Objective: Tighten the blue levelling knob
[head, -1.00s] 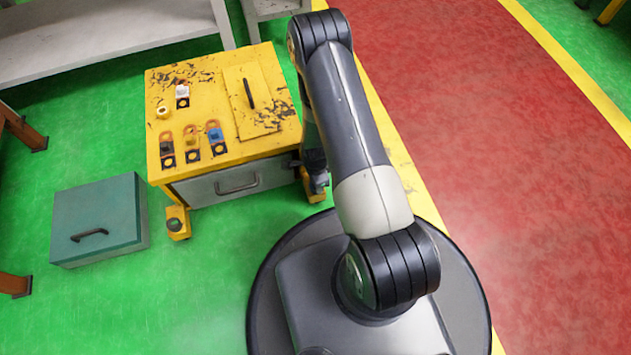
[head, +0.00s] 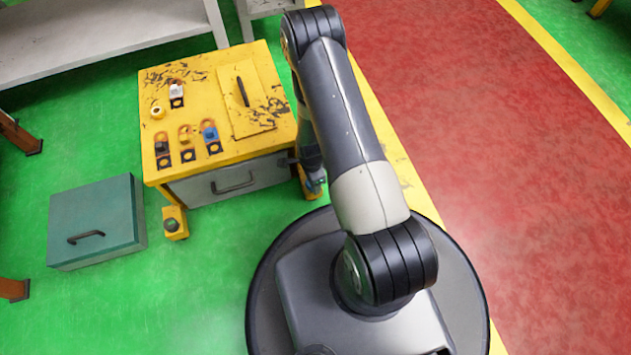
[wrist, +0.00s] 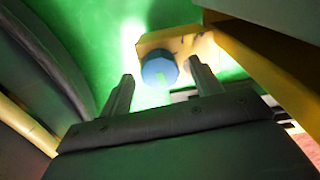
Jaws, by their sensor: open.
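The blue levelling knob (wrist: 159,70) shows in the wrist view as a round blue piece on a yellow foot (wrist: 178,41). My gripper (wrist: 162,77) is open, its two fingers apart, with the knob in line between and beyond the fingertips. I see no clear contact; the exact gap cannot be told. In the head view, the cart's right front foot (head: 309,188) is partly hidden by my arm, and a small bluish patch shows beside it. The gripper is mostly hidden there.
The yellow cart (head: 190,90) with a grey drawer (head: 228,181) stands left of my arm, with several small parts on top. A teal box (head: 95,218) lies on the green floor. A grey bench (head: 100,40) stands behind. The red floor at right is clear.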

